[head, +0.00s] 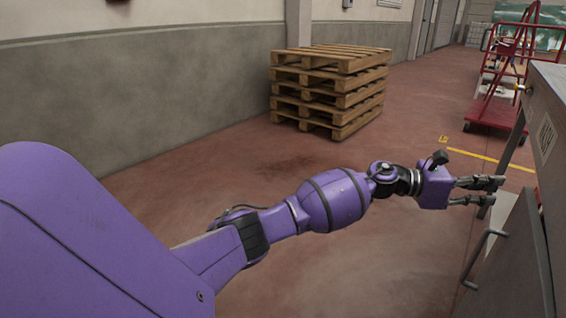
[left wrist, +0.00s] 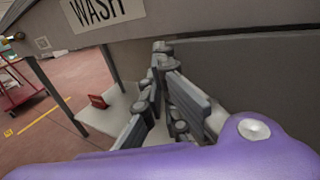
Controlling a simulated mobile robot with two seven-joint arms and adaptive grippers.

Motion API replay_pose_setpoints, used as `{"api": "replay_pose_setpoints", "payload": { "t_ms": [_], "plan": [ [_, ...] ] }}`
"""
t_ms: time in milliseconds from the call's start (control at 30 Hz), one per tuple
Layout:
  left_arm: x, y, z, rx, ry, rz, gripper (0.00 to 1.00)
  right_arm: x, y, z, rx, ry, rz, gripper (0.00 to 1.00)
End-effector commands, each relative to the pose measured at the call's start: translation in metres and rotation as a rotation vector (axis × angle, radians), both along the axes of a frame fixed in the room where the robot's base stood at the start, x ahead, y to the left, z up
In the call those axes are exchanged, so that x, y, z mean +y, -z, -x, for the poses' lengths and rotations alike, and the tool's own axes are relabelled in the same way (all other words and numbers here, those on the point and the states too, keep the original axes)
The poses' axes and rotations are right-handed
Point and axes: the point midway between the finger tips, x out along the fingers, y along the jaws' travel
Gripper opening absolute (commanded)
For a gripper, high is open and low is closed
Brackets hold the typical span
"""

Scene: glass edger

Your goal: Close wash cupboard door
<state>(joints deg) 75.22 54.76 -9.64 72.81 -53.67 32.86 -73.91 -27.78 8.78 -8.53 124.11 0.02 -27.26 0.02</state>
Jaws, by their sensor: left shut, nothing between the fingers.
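The wash cupboard is the grey cabinet at the right edge of the head view, with a WASH label (head: 546,135) on its upper front; the label also shows in the left wrist view (left wrist: 95,10). Its grey door (head: 515,262) stands open below, with a bar handle (head: 484,257) on its face. My left gripper (head: 498,190) is shut and empty, near the door's upper edge. In the left wrist view the fingers (left wrist: 163,60) are in front of a dark grey panel (left wrist: 250,75). Whether they touch it I cannot tell. My right gripper is out of view.
A pale low shelf (left wrist: 112,122) with a small red item (left wrist: 98,101) lies beyond the fingers. A red trolley (head: 495,112) stands behind the cabinet. Stacked wooden pallets (head: 330,90) stand by the wall. The red floor between is clear, with a yellow line (head: 490,159).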

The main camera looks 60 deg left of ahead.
Motion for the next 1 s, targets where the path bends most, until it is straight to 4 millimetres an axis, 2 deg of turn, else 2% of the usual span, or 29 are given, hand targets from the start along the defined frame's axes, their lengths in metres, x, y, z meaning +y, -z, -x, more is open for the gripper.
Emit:
{"api": "replay_pose_setpoints", "payload": {
  "t_ms": [567, 667, 1000],
  "plan": [
    [0.0, 0.001, 0.001, 0.001, -0.001, 0.001, 0.0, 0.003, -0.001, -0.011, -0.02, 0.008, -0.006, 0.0],
    [0.008, 0.001, 0.009, 0.001, -0.002, 0.0, 0.0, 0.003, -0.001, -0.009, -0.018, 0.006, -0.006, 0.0],
    [0.056, 0.002, 0.061, 0.003, -0.002, -0.003, 0.0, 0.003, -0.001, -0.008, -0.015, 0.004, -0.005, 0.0]
  ]
}}
